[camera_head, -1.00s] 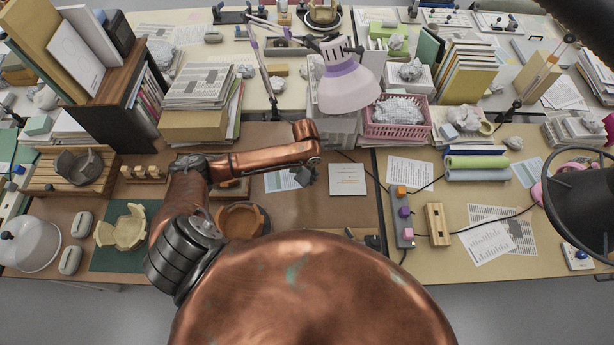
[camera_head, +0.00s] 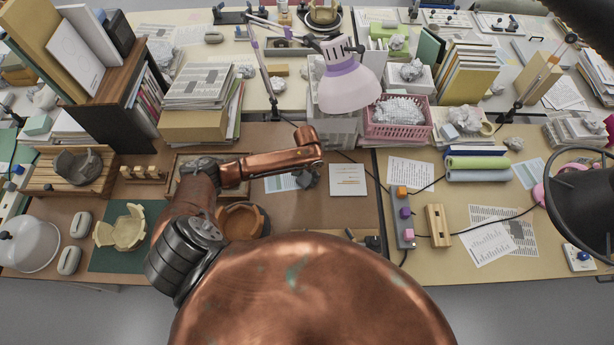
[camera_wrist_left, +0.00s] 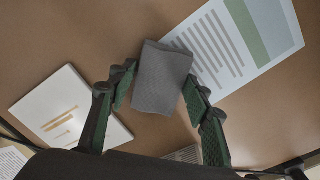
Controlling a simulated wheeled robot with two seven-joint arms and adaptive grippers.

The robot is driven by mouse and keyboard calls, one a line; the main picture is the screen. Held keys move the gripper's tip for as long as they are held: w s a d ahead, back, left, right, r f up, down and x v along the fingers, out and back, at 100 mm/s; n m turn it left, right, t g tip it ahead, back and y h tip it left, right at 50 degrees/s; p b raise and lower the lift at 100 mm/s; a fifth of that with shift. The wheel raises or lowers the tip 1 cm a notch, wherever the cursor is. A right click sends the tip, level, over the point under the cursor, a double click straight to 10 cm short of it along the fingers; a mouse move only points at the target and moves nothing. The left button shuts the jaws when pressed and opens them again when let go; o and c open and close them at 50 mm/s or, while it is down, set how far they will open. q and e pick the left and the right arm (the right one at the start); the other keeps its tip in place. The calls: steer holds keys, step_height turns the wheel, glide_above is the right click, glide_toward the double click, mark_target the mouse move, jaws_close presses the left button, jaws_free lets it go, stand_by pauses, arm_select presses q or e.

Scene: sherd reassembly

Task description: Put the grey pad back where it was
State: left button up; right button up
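The grey pad (camera_wrist_left: 162,78) is a small dark grey block between the fingers of my left gripper (camera_wrist_left: 160,88) in the left wrist view. Both fingers touch its sides. In the head view the grey pad (camera_head: 307,178) shows below the end of my copper left arm, between a printed sheet and a white booklet. The fingers are hard to make out there. The pad appears held over the brown desk; its exact height cannot be told. My right gripper is not in view.
The printed sheet (camera_head: 281,183) and white booklet (camera_head: 348,180) lie close by. A brown bowl (camera_head: 242,220) stands nearer me. A cream broken bowl (camera_head: 121,232) sits on a green mat (camera_head: 106,262) at left. A lamp (camera_head: 348,88) and pink basket (camera_head: 398,130) stand behind.

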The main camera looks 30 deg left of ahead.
mark_target(307, 178)
arm_select(q)
steer(key=o, duration=0.3)
steer(key=shift+o, duration=0.2)
step_height(307, 178, up, 12)
steer(key=p, duration=0.1)
steer(key=shift+r, duration=0.15)
stand_by(0.3)
